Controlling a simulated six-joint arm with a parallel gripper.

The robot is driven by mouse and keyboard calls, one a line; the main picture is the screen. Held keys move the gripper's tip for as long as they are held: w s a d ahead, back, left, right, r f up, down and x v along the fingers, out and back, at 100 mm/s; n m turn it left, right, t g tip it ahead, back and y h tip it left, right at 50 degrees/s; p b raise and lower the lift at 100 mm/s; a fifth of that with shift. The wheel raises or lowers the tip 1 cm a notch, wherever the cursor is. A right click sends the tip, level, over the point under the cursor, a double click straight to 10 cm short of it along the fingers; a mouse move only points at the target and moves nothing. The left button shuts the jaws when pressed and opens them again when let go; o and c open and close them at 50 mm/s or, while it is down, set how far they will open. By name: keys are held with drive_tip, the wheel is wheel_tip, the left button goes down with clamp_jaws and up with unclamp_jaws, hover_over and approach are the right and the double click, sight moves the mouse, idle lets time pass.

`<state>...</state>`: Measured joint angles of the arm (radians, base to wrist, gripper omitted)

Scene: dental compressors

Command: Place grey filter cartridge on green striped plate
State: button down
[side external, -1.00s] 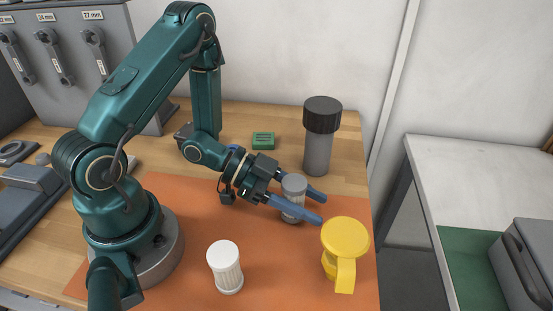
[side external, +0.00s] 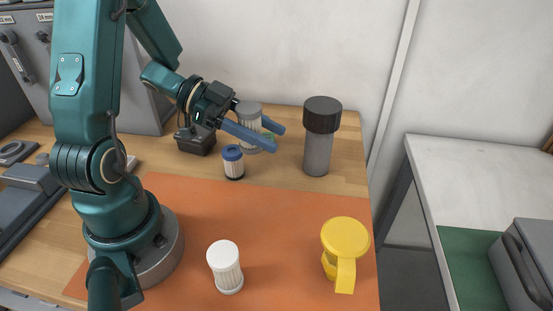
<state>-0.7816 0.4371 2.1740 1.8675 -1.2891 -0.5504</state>
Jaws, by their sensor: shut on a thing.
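The grey filter cartridge (side external: 250,111) is upright between the blue fingers of my gripper (side external: 277,139), which is shut on it. It is at the back of the wooden table, over or in front of the green striped plate. Only a small green piece of the plate (side external: 268,134) shows beside the cartridge, between the fingers. The fingers and cartridge hide the rest. I cannot tell whether the cartridge touches the plate or is held above it.
A blue-capped cartridge (side external: 233,163) stands just in front of my gripper. A tall dark-capped cylinder (side external: 318,150) stands close to the right. A white cartridge (side external: 225,268) and a yellow part (side external: 345,240) are on the orange mat (side external: 285,235), whose middle is clear.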

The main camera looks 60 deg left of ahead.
drive_tip(key=w+a+n+t+y, duration=0.4)
drive_tip(key=w+a+n+y, duration=0.2)
drive_tip(key=w+a, duration=0.2)
drive_tip(key=n+y, duration=0.4)
drive_tip(key=y, duration=0.1)
hover_over(273, 134)
drive_tip(key=f, duration=0.1)
drive_tip(key=shift+t, duration=0.5)
drive_tip(key=shift+f, duration=3.9)
drive_tip(key=shift+f, duration=0.2)
drive_tip(key=shift+c, duration=1.6)
unclamp_jaws()
drive_tip(key=shift+r, duration=0.1)
drive_tip(key=shift+r, duration=0.15)
drive_tip(key=v, duration=0.7)
drive_tip(key=shift+s+a+r, duration=0.1)
drive_tip(key=shift+s, duration=0.15)
